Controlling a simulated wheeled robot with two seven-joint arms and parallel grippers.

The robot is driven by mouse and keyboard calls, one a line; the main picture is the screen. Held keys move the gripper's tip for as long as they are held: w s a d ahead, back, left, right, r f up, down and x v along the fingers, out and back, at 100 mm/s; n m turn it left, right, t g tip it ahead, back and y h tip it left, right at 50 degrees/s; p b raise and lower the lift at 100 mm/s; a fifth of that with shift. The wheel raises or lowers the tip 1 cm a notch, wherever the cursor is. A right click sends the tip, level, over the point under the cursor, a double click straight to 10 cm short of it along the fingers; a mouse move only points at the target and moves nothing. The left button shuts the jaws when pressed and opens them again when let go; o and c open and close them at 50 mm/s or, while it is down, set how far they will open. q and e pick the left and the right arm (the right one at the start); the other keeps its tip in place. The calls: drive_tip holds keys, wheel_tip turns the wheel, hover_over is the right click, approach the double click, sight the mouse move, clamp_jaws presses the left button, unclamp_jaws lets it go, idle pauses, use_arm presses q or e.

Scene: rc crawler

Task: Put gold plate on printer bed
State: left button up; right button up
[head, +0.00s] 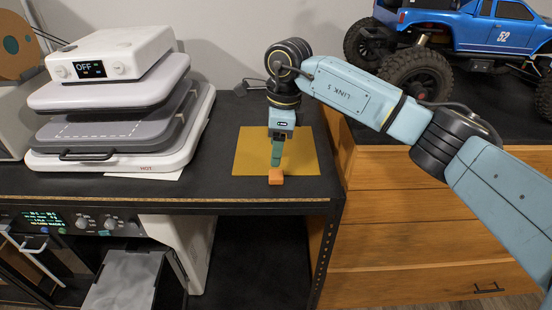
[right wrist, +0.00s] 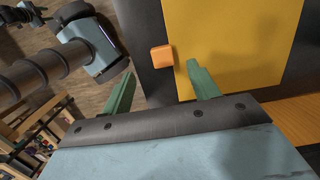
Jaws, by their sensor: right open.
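The gold plate (head: 305,160) lies flat on the black bench top in the head view. An orange block or tab (head: 276,177) sits at its front edge. The plate (right wrist: 225,45) also fills the upper right of the right wrist view, with the orange tab (right wrist: 162,56) at its left edge. My right gripper (head: 276,158) points down over the plate's front part, close to the tab. Its green fingers (right wrist: 161,70) are apart and empty, with the tab showing between and beyond their tips. A grey panel (head: 125,282) at lower left may be the printer bed; I cannot tell.
A white press (head: 115,55) marked OFF and HOT stands on the bench to the left. A machine with a lit display (head: 45,218) sits below it. A blue toy truck (head: 490,28) stands on a wooden cabinet (head: 420,195) at right. Black bench between press and plate is free.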

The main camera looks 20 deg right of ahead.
sight(278, 174)
wheel_tip(278, 174, down, 3)
drive_tip(key=shift+f+b, duration=0.1)
drive_tip(key=shift+b, duration=0.6)
drive_tip(key=f, duration=0.1)
drive_tip(key=f+b, duration=0.2)
drive_tip(key=shift+d+f, duration=0.25)
drive_tip(key=shift+f, duration=0.05)
drive_tip(key=shift+f+b, duration=0.4)
drive_tip(key=shift+b, duration=0.05)
drive_tip(key=shift+d+f, duration=0.15)
use_arm(q)
drive_tip(key=a+f, duration=0.4)
drive_tip(key=shift+s+a+f+y, duration=0.2)
drive_tip(key=shift+s+f+y, duration=0.05)
drive_tip(key=shift+f+y, duration=0.1)
use_arm(e)
drive_tip(key=c, duration=1.3)
